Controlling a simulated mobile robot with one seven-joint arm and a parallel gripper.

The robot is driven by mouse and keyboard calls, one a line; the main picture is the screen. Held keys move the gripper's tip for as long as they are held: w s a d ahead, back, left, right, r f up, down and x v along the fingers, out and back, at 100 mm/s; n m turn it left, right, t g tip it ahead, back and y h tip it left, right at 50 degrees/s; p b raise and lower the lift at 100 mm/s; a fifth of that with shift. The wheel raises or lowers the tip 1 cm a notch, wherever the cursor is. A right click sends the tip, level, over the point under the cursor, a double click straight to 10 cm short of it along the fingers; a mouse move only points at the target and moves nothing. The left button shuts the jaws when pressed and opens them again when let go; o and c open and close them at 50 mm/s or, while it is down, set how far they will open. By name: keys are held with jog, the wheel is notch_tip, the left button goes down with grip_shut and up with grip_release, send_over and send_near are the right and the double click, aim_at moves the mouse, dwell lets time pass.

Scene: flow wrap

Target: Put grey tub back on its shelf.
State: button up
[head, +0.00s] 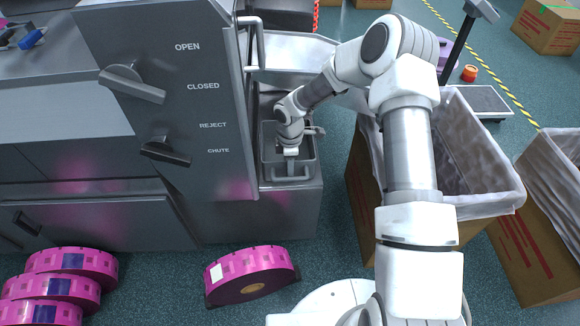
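A grey tub (312,150) sits in a recess on a grey ledge (290,201), just right of the machine's upright panel. Its open top faces up, and a grey handle-like bar shows at its near side. My gripper (291,168) reaches down over the tub, close to its near wall and that bar. The fingers are small and partly hidden by the wrist, so I cannot tell if they are closed on the tub. The tub's far part is mostly hidden behind my wrist.
The panel (190,90) carries two dark levers and a vertical metal handle (252,45) beside the recess. A lined carton bin (470,150) stands right, under my arm. Pink film rolls (250,275) lie on the floor in front. A scale (478,102) stands behind the bin.

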jog(key=shift+f, duration=0.15)
notch_tip(320, 180, up, 12)
jog(key=p, duration=0.4)
jog(key=shift+s, duration=0.15)
